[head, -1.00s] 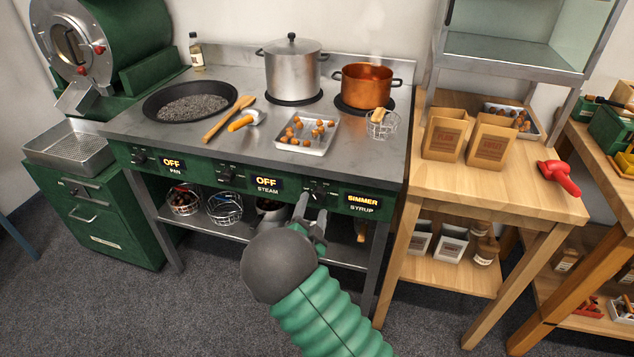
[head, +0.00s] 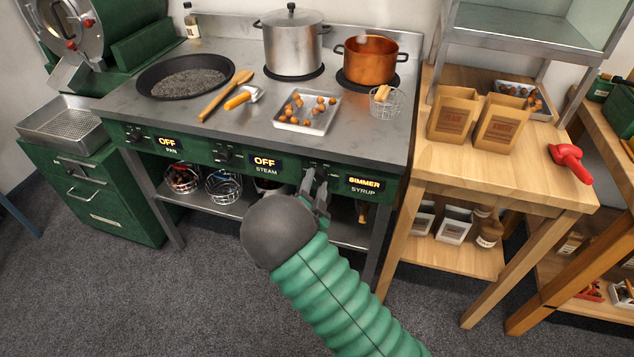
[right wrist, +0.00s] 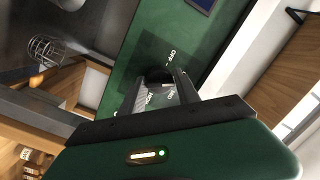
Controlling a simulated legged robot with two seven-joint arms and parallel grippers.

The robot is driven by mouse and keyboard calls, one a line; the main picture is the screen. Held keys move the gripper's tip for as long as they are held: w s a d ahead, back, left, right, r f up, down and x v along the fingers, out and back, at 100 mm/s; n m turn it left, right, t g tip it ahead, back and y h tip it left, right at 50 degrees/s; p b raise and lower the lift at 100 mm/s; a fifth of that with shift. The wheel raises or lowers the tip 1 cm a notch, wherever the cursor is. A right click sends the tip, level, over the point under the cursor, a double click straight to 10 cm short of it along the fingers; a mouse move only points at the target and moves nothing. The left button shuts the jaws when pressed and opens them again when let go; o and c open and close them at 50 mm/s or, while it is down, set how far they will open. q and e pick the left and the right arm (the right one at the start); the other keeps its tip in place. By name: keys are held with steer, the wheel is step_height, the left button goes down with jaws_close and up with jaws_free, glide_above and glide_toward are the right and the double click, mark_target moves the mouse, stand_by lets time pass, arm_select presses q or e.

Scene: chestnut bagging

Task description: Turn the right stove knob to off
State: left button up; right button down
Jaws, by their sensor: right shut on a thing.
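The stove's front panel (head: 230,172) is green, with three knobs and lit displays. The right display (head: 364,185) reads SIMMER above the word SYRUP. The right knob (head: 318,172) is just left of that display and mostly hidden by my gripper. My right gripper (head: 315,182) is shut on the right knob, reaching up to it from the front. In the right wrist view the gripper's fingers (right wrist: 163,88) straddle the dark knob at the panel, with printed marks beside it. The copper pot (head: 367,62) stands on the back right burner. My left gripper is not in view.
A steel pot (head: 292,42), a black pan (head: 186,77), a tray of chestnuts (head: 307,112) and a wire basket (head: 386,102) are on the stovetop. A wooden table (head: 500,180) with paper bags stands close on the right. The floor in front is clear.

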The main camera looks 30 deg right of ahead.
steer(key=shift+d+r, duration=0.1)
steer(key=shift+d, duration=0.05)
steer(key=n+p, duration=0.2)
steer(key=n, duration=0.1)
steer(key=n+p, duration=0.2)
steer(key=shift+r+g, duration=0.3)
steer(key=n+p, duration=0.2)
steer(key=n, duration=0.1)
steer(key=shift+g, duration=0.3)
steer(key=shift+n+p, duration=1.05)
steer(key=shift+n, duration=0.55)
steer(key=shift+w, duration=0.1)
